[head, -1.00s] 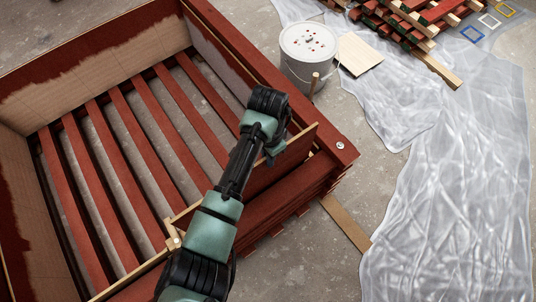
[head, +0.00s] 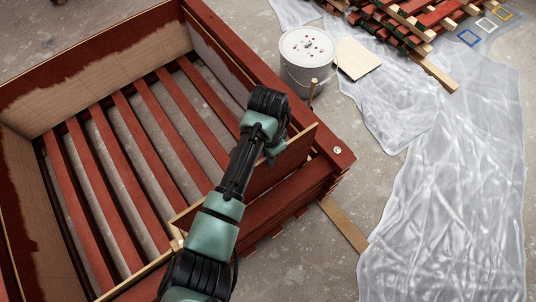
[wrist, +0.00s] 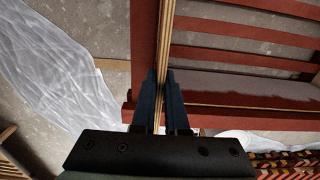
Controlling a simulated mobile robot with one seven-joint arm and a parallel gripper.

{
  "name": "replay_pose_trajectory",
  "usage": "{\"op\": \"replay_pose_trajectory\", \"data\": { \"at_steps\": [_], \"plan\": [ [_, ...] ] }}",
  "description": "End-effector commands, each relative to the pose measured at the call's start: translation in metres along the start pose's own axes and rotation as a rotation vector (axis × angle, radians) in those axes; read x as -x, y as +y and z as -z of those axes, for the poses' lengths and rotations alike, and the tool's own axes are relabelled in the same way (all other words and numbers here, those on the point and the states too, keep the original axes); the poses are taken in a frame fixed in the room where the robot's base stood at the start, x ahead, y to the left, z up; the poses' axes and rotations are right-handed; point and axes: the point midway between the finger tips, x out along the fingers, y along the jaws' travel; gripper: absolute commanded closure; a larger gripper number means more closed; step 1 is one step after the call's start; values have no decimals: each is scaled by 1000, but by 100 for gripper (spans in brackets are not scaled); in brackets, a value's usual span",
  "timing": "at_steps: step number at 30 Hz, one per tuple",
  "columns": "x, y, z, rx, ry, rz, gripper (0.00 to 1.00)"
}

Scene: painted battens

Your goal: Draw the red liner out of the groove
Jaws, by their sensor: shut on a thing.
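The red liner (head: 293,158) is a thin panel with a pale wooden top edge. It stands upright at the near side of the large red crate (head: 330,138). In the wrist view its pale edge (wrist: 166,35) runs between the two dark fingers. My gripper (wrist: 161,78) is shut on that edge. In the head view my wrist hides the fingers and part of the liner. The liner's lower edge and the groove are hidden, so I cannot tell how deep it sits.
Slats (head: 120,160) with gaps form the crate's floor. A paint bucket (head: 307,72) stands close behind the crate's right corner. Plastic sheeting (head: 440,190) covers the floor at right, and stacked battens (head: 400,20) lie at the back. A loose plank (head: 343,226) sticks out beside the crate.

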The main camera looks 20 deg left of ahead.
Motion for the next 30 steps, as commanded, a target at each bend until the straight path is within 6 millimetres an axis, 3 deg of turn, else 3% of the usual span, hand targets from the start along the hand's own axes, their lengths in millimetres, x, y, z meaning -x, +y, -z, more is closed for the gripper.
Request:
{"op": "replay_pose_trajectory", "data": {
  "at_steps": [21,30],
  "plan": [
    [28,-1,0,1,0,2,100],
    [31,-1,0,0,0,2,100]
  ]
}}
